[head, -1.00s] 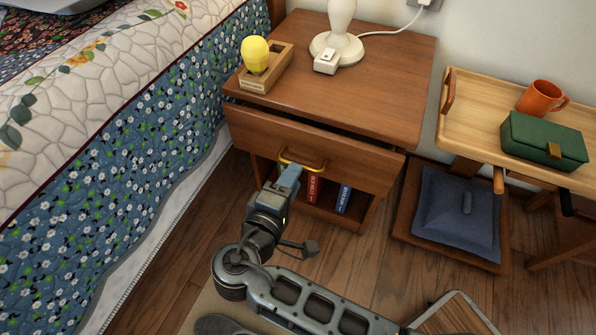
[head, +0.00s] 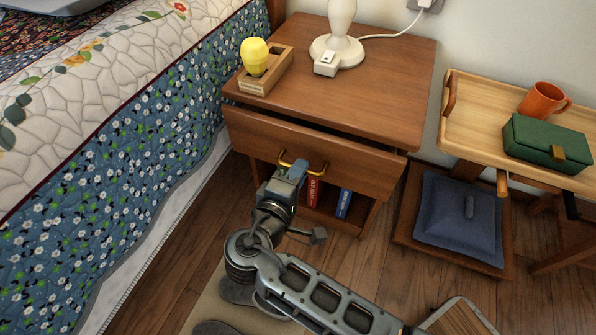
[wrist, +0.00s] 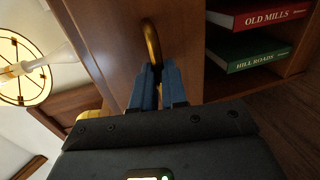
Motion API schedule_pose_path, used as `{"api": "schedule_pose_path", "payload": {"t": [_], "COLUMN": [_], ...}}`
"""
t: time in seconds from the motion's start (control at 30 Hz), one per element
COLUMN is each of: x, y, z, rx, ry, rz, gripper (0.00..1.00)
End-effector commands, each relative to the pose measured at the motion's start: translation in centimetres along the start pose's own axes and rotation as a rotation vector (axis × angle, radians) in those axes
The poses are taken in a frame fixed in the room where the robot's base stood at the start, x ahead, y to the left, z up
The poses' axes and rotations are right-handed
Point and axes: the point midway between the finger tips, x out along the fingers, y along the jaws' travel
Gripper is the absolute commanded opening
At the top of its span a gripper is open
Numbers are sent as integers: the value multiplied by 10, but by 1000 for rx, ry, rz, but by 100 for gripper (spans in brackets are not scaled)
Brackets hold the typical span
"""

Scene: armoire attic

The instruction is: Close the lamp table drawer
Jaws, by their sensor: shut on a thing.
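The lamp table (head: 385,75) is brown wood, with its drawer (head: 350,165) pulled out a little; a dark gap shows between the drawer front and the tabletop. The drawer's curved brass handle (head: 318,170) is on the middle of its front. My gripper (head: 296,168) is at the handle from the front. In the wrist view, the blue fingers (wrist: 155,72) are closed together on the handle (wrist: 151,42), hiding its near end. The drawer's inside cannot be seen.
A white lamp base (head: 337,50) and a yellow bulb in a wooden holder (head: 262,86) stand on the tabletop. Books (head: 343,203) stand on the shelf below. The bed (head: 120,170) is close on the left; a tray table (head: 480,110) is on the right.

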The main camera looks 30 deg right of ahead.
Motion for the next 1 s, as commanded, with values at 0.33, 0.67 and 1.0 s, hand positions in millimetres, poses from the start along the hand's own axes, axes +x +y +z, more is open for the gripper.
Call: {"api": "schedule_pose_path", "payload": {"t": [0.33,0.67,1.0], "x": [0,24,46], "y": [0,7,10], "z": [0,0,-1], "rx": [0,0,1], "ry": [0,-3,2], "rz": [-1,0,0], "gripper": [0,0,0]}}
